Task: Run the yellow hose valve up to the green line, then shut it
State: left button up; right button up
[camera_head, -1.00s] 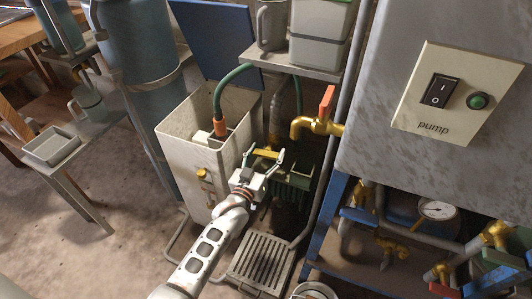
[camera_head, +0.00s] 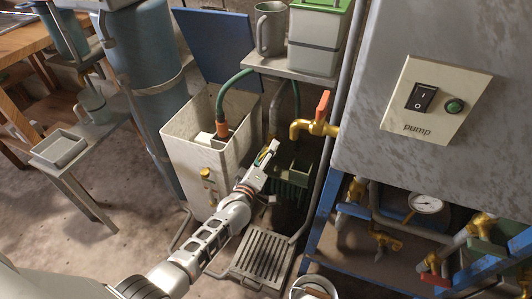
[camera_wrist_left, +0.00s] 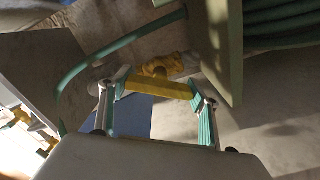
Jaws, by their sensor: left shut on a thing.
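My left gripper (camera_head: 268,153) is in the middle of the head view, in front of the white tank and the green coiled hose. In the left wrist view the yellow valve handle (camera_wrist_left: 160,88) lies across between its two fingers, which are shut on it. A brass valve body (camera_wrist_left: 168,65) shows just behind the handle. In the head view the gripper is seen nearly edge-on and mostly hides the handle. A brass fitting with a sight tube (camera_head: 206,175) is on the tank's front. I cannot make out a green line. My right gripper is not in view.
The white open tank (camera_head: 185,150) has a green hose (camera_head: 222,97) with an orange collar going into it. A brass tap with an orange lever (camera_head: 320,112) sticks out to the right. A floor grate (camera_head: 264,254) and a bucket (camera_head: 312,288) stand below. A pump switch panel (camera_head: 437,100) is at right.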

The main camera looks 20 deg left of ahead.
pick_arm(q)
jog(key=shift+f+n, duration=0.1)
jog(key=shift+n, duration=1)
jog(key=o, duration=1.1)
jog(key=s, duration=1.2)
jog(key=shift+a, duration=0.2)
